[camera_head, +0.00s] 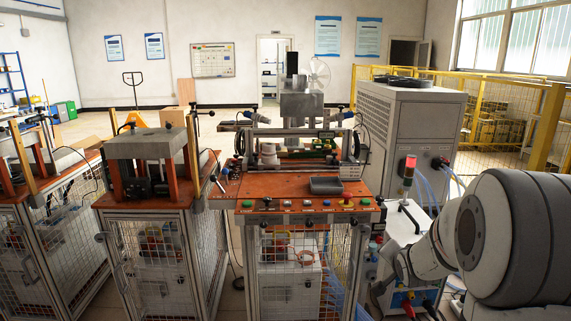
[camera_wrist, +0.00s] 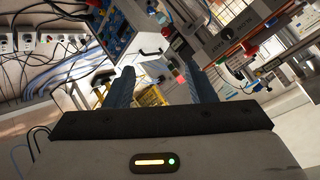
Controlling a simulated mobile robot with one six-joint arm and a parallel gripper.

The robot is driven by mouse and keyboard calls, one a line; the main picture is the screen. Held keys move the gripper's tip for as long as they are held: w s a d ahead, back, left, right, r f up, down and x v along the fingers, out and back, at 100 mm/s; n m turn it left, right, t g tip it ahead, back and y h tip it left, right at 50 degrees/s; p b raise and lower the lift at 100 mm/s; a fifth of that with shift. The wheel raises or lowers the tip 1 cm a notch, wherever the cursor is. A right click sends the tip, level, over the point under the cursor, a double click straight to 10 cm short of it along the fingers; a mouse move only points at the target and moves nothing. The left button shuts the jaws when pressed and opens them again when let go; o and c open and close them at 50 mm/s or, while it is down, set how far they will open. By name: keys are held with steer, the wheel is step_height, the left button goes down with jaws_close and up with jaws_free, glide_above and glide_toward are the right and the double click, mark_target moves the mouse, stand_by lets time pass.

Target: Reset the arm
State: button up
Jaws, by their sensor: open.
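My arm (camera_head: 500,240) enters the head view at the lower right, bent beside the right side of the induction heater station (camera_head: 290,185). My gripper is not clear in the head view. In the wrist view my gripper (camera_wrist: 162,88) shows two dark fingers set well apart, open, with nothing between them. The wrist view is strongly tilted. It shows a blue panel (camera_wrist: 122,30) with knobs beyond the fingers and part of the station (camera_wrist: 240,45) at the upper right.
The station's orange top holds a dark tray (camera_head: 326,185) and a front row of buttons. A red signal lamp (camera_head: 409,168) stands near my arm. A grey cabinet (camera_head: 408,125) is behind, and another press bench (camera_head: 148,190) stands left. Cables (camera_wrist: 62,72) hang left in the wrist view.

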steer(key=s+a+r+n+g+p, duration=0.2)
steer(key=s+a+r+n+p, duration=0.1)
steer(key=s, duration=0.6)
steer(key=s+a+r+n+g+y+p, duration=0.1)
steer(key=s+a+r+n+g+p, duration=0.2)
steer(key=s+a+r, duration=0.3)
steer(key=s+a+r+n+g+y+p, duration=0.1)
steer(key=s+a+r+n+g+p, duration=0.2)
steer(key=s, duration=1.1)
steer(key=shift+s+a+r+n, duration=0.15)
steer(key=shift+a+r+n, duration=0.45)
steer(key=shift+a+r, duration=0.1)
steer(key=shift+s+f, duration=0.1)
steer(key=shift+s, duration=0.05)
steer(key=shift+c, duration=1.2)
steer(key=shift+a, duration=0.1)
steer(key=shift+c, duration=0.3)
